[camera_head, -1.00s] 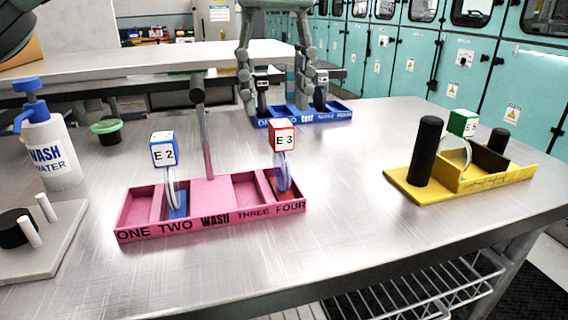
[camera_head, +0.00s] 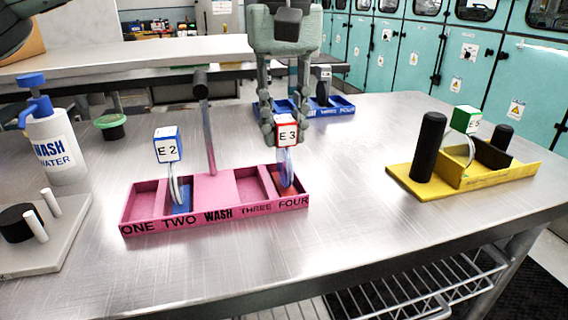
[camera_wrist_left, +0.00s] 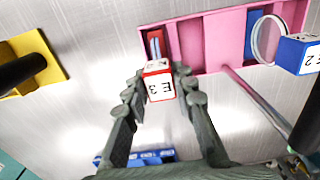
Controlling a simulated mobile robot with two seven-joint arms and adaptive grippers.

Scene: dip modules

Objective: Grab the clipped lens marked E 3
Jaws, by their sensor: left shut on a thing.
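The clipped lens marked E 3 (camera_head: 287,134) has a white cube with red edges on top and a round clear lens below. It stands in the compartment of the pink tray (camera_head: 215,218) above the label FOUR. My left gripper (camera_head: 285,140) is shut on its cube from both sides; the cube also shows between the fingers in the left wrist view (camera_wrist_left: 158,82). The lens's lower part is still inside the tray compartment. My right gripper is not in view; a dark arm part shows at the top left corner.
The blue-edged lens marked E 2 (camera_head: 167,146) stands in the same tray. A metal post with a black top (camera_head: 205,120) rises behind the tray. A yellow holder (camera_head: 470,175) is at right, a blue tray (camera_head: 335,106) behind, and a wash bottle (camera_head: 50,140) at left.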

